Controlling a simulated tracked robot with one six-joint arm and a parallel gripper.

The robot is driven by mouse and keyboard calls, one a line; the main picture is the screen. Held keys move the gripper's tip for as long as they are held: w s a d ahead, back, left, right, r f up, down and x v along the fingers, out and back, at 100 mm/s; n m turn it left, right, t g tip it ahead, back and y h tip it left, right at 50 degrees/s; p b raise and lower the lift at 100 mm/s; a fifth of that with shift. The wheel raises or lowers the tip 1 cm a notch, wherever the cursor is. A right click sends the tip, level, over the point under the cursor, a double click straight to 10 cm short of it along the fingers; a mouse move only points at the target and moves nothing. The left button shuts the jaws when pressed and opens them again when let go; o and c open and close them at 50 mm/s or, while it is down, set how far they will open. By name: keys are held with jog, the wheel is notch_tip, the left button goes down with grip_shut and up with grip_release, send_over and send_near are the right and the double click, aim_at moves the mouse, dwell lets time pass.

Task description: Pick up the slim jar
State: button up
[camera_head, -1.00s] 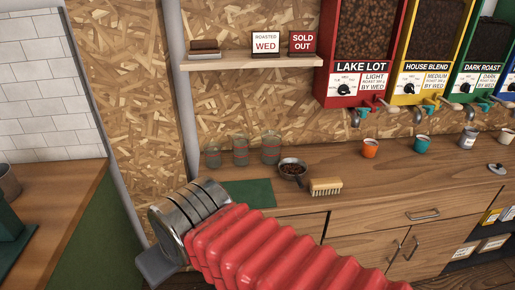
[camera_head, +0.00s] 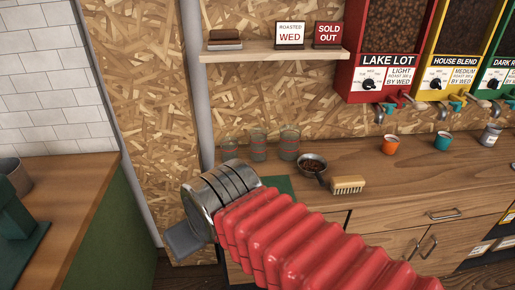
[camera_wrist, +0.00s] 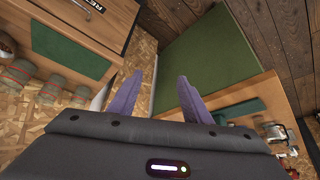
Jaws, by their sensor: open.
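Three clear glass jars with red bands stand in a row at the back of the wooden counter: a left jar (camera_head: 229,148), a middle jar (camera_head: 258,146) and a right jar (camera_head: 289,145). I cannot tell surely which is the slim jar; the middle one looks narrow. They also show at the left edge of the wrist view, where the middle jar (camera_wrist: 52,88) stands between the others. My gripper (camera_wrist: 160,76) is open, with two purple fingers apart and nothing between them. It is in front of the counter, left of and apart from the jars.
A green mat (camera_head: 278,184) lies before the jars. A pan of beans (camera_head: 312,165) and a brush (camera_head: 348,184) are to their right. A shelf (camera_head: 270,54) hangs above. An orange cup (camera_head: 390,145) and a teal cup (camera_head: 442,143) stand farther right. Another counter (camera_head: 70,185) is at left.

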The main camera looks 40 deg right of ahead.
jog(key=o, duration=0.8)
jog(key=w+d+f+m+t+h, duration=0.1)
jog(key=w+d+t+h, duration=0.1)
jog(key=w+d, duration=0.8)
jog(key=w, duration=0.2)
jog(key=shift+w+d+m+t, duration=0.3)
jog(key=shift+m+t, duration=0.1)
jog(key=m+t+h, duration=0.3)
jog(key=t+h, duration=0.2)
jog(key=t, duration=0.3)
send_near(261, 140)
jog(key=shift+r, duration=0.1)
jog(key=shift+x, duration=4.25)
jog(key=shift+w, duration=0.1)
